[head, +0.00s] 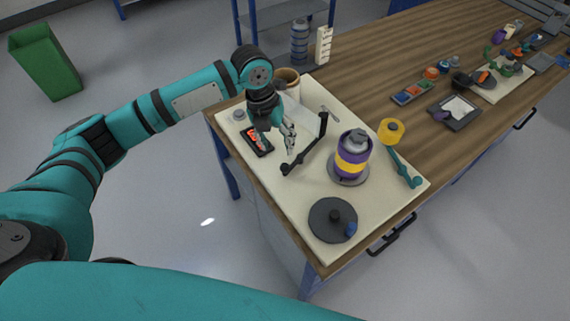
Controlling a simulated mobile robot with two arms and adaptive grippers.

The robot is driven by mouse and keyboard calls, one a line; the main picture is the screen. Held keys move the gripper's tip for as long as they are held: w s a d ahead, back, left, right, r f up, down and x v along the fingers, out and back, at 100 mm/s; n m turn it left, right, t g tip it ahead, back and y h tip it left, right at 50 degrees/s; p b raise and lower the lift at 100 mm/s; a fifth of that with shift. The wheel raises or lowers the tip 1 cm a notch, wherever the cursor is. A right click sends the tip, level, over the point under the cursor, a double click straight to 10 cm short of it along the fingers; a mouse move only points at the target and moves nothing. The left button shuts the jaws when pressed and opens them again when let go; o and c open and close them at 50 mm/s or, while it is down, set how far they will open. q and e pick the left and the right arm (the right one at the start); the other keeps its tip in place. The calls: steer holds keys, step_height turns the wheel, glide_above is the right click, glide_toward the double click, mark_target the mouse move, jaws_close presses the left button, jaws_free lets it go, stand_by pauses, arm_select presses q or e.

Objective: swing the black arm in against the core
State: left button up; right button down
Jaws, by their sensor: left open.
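The black arm (309,151) is a thin bent lever on the cream board (270,181). It runs from a low end at the front left to an upright post at the back right, left of the core and apart from it. The core (352,159), purple with a yellow band and a grey top, stands upright on a round grey base (348,174). My left gripper (277,146) is open above the board, just left of the black arm. It looks empty, and I cannot tell whether its fingers touch the arm. My right gripper is not in view.
A teal arm with a yellow roller (390,131) stands right of the core. A dark disc (333,220) with a knob lies at the front. A small dark device with a red display (257,141) lies beside my left gripper. A tan cup (287,80) stands behind.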

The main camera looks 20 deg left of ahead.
mark_target(284, 164)
arm_select(q)
steer(key=f, duration=0.3)
steer(key=d+f+p, duration=0.1)
steer(key=f, duration=0.3)
steer(key=d+f, duration=0.1)
steer(key=f, duration=0.2)
steer(key=shift+w+f, duration=0.15)
steer(key=shift+f, duration=0.15)
jaws_close()
